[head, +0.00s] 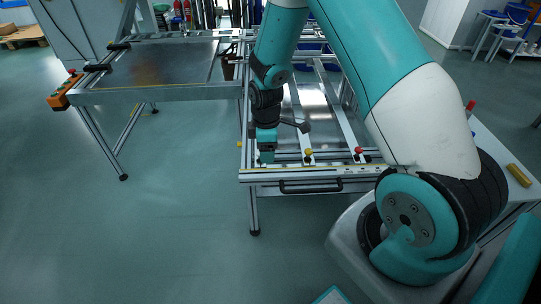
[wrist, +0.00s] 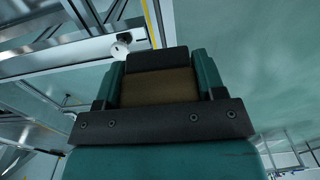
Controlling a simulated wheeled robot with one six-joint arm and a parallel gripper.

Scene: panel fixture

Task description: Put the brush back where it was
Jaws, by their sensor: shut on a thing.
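My gripper (head: 266,155) hangs over the front left corner of the panel fixture (head: 320,175), pointing down. In the wrist view my gripper (wrist: 158,85) has its two teal fingers shut on the brush (wrist: 158,87), a brown block with a dark strip along its far edge. The brush fills the space between the fingers. In the head view I cannot make out the brush at the fingertips. I cannot tell whether the brush touches the fixture.
A yellow bar-shaped item (head: 519,175) lies on a pale side table (head: 490,135) at the right. Yellow (head: 308,152) and red (head: 358,150) knobs stand on the fixture's front. A second metal-topped frame (head: 160,65) stands left. Floor between is clear.

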